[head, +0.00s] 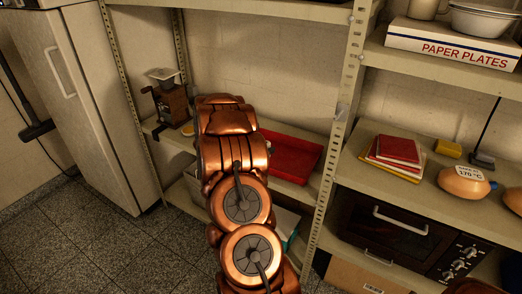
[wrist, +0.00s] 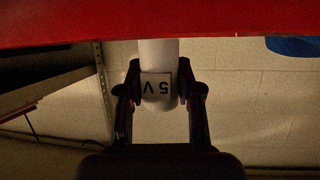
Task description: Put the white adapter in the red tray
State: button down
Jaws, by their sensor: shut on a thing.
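My gripper (wrist: 158,92) is shut on the white adapter (wrist: 157,52) in the wrist view. The adapter is a pale cylinder with a label reading "5 V", which appears upside down. The red tray (head: 295,157) lies on the middle shelf, just right of my arm in the head view; its left part is hidden by my arm. A red surface, apparently the tray, spans the top of the wrist view (wrist: 80,25), close to the adapter's end. I cannot tell whether they touch. In the head view my arm hides the gripper and adapter.
A dark grinder-like object (head: 172,100) stands left on the same shelf. A metal shelf post (head: 338,130) rises right of the tray. Red books (head: 398,150) and an oven (head: 390,230) are beyond it. A blue thing (wrist: 293,46) shows at the wrist view's upper right.

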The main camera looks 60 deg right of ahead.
jog(key=shift+w+d+f, duration=0.2)
jog(key=shift+w+d, duration=0.5)
jog(key=shift+w, duration=0.25)
jog(key=shift+w+d+f, duration=0.15)
jog(key=shift+w+d, duration=0.5)
jog(key=shift+w, duration=0.3)
jog(key=shift+f+p, duration=0.3)
jog(key=shift+f, duration=1.4)
jog(key=shift+f, duration=0.15)
jog(key=c, duration=0.8)
grip_release()
jog(key=shift+o, duration=0.2)
